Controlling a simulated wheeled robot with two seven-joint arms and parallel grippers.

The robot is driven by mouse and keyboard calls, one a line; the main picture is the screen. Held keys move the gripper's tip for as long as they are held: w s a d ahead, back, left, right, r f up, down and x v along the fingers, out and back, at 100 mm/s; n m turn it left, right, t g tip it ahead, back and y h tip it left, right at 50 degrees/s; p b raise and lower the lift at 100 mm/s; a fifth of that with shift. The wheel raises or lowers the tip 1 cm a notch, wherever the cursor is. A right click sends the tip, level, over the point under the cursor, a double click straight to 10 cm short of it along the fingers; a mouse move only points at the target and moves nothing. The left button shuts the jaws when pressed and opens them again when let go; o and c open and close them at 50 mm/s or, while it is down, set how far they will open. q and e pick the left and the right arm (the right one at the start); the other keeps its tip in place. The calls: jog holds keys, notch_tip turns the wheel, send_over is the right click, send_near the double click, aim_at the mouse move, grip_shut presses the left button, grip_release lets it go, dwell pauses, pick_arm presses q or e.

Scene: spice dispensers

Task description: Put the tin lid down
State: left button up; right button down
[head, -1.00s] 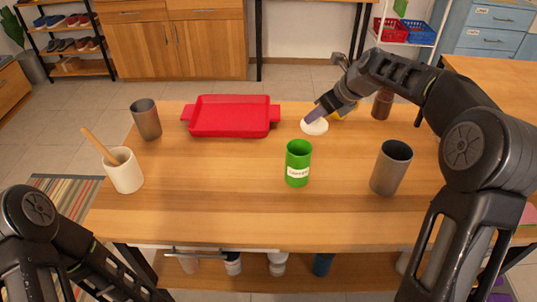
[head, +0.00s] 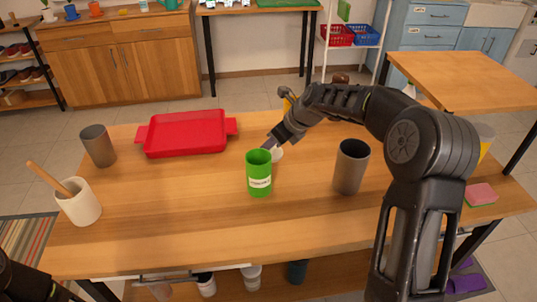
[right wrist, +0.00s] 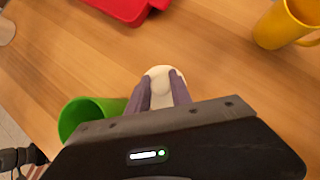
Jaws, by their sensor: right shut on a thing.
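The white tin lid (head: 277,155) is between the fingers of my right gripper (head: 270,144), just behind and right of the green tin (head: 259,175). The right wrist view shows the lid (right wrist: 162,78) pinched between the two purple-grey fingers (right wrist: 160,92). Whether the lid touches the table cannot be told. The green tin stands upright with its top open and a white label in front. It shows at the left of the right wrist view (right wrist: 82,115), beside the gripper. My left gripper is out of view.
A red tray (head: 186,134) lies at the back left. A grey cup (head: 351,167) stands right of the tin, and another (head: 98,146) stands at the left near a white pot (head: 80,204) with a wooden stick. A yellow mug (right wrist: 284,24) is behind my right arm. The table front is clear.

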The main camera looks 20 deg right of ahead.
aim_at(274, 150)
jog(key=shift+f, duration=1.85)
jog(key=shift+f, duration=0.1)
jog(key=shift+f, duration=0.35)
jog(key=c, duration=1.1)
grip_release()
jog(key=shift+c, duration=0.2)
jog(key=shift+r, duration=0.45)
jog(key=v, duration=1.2)
